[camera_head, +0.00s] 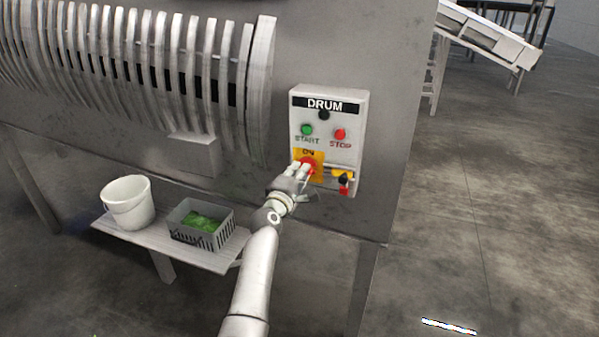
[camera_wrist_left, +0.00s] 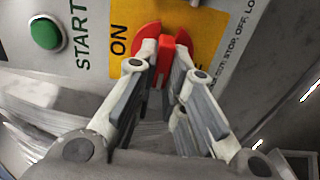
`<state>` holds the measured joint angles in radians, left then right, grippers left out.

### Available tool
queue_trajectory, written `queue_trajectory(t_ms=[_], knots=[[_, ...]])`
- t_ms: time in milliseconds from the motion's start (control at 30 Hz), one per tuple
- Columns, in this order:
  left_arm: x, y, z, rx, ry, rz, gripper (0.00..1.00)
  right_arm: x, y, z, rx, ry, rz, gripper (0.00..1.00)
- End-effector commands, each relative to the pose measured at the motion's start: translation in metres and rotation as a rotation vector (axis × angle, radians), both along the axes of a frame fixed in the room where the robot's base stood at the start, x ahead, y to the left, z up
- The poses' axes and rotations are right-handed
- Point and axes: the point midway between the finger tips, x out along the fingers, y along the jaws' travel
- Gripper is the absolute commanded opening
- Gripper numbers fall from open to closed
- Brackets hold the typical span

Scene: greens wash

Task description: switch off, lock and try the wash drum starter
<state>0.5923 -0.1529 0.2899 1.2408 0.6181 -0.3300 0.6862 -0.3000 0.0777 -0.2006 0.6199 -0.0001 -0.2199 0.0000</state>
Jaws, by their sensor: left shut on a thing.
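The drum starter box (camera_head: 356,110) is a light grey panel labelled DRUM, with a green START button (camera_head: 306,129) and a red STOP button (camera_head: 340,134). A red rotary handle on a yellow plate (camera_head: 318,158) sits below them, marked ON at the top. My left gripper (camera_head: 304,168) is at this handle and partly hides it. In the left wrist view my left gripper (camera_wrist_left: 164,58) is shut on the red handle (camera_wrist_left: 166,62). A padlock with black and red parts (camera_head: 344,183) hangs beside a yellow piece (camera_head: 343,173) at the box's lower right. My right gripper is not in view.
The ribbed wash drum (camera_head: 150,65) fills the upper left. A low shelf (camera_head: 150,236) below it holds a white bucket (camera_head: 128,202) and a grey crate (camera_head: 215,237) with greens. Open floor (camera_head: 490,200) lies to the right; a conveyor table (camera_head: 487,36) stands behind.

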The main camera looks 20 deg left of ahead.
Motion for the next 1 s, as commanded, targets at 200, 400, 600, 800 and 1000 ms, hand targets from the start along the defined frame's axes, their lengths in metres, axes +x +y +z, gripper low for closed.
queue_trajectory(t_ms=[200,400,600,800,1000], knots=[[0.0000,-0.0001,-0.0006,-0.020,0.002,0.000,0.00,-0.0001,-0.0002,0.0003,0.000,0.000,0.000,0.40],[0.0000,-0.0002,-0.0006,-0.022,0.002,0.000,0.00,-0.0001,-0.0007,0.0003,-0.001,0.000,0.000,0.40],[0.0000,-0.0002,-0.0006,-0.021,0.002,0.000,0.23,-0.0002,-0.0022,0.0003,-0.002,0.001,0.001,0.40],[0.0000,-0.0003,-0.0005,-0.019,0.002,0.000,0.33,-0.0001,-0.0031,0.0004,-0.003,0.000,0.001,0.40],[0.0001,-0.0003,0.0010,-0.019,0.001,0.000,0.33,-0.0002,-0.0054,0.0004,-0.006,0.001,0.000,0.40]])
